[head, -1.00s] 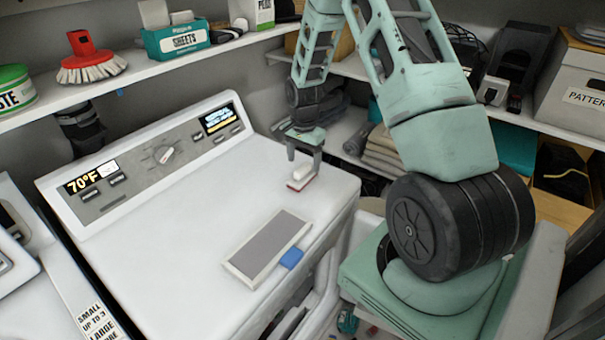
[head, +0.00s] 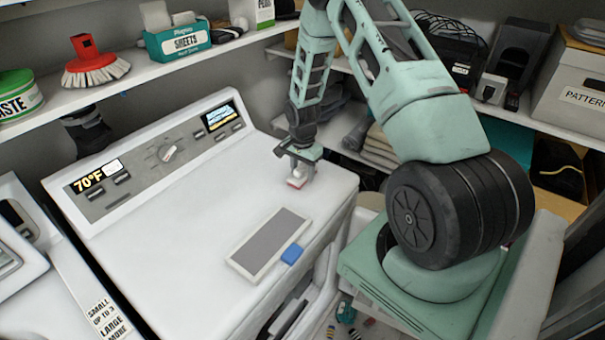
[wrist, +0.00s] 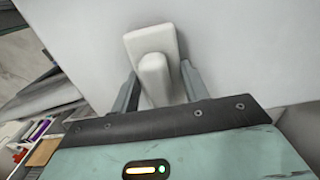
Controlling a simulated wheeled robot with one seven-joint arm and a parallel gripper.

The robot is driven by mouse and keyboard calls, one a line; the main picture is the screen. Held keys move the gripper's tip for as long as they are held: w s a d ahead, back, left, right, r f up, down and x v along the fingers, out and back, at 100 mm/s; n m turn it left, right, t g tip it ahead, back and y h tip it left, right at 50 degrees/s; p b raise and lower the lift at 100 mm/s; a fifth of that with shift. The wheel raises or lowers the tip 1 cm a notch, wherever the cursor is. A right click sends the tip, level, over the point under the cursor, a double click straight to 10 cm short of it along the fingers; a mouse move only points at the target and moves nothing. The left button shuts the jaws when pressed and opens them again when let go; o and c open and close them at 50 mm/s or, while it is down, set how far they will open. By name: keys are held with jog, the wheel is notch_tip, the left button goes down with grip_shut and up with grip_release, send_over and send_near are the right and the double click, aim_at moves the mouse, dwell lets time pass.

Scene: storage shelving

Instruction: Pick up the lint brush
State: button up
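The lint brush (head: 297,182), a small white piece with a reddish base edge, lies on the white top of the machine near its back right corner. In the wrist view the lint brush (wrist: 142,43) shows as a pale rectangular head with a raised rounded handle. My gripper (head: 301,173) is down over it and partly hides it in the head view. In the wrist view my gripper (wrist: 160,69) is open, with one finger on each side of the handle and visible gaps between handle and fingers.
A grey-and-white flat panel (head: 269,243) with a blue tab (head: 292,254) lies on the machine (head: 190,260) nearer the front. Behind it, a shelf (head: 130,72) holds a red brush (head: 95,65) and a sheets box (head: 178,41). The machine top left of the gripper is clear.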

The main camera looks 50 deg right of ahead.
aim_at(302, 165)
jog(key=shift+r, duration=0.15)
notch_tip(302, 165, up, 10)
jog(key=b, duration=0.3)
jog(key=shift+b, duration=0.35)
dwell(0.6)
jog(key=shift+o, duration=1.1)
jog(key=c, duration=0.3)
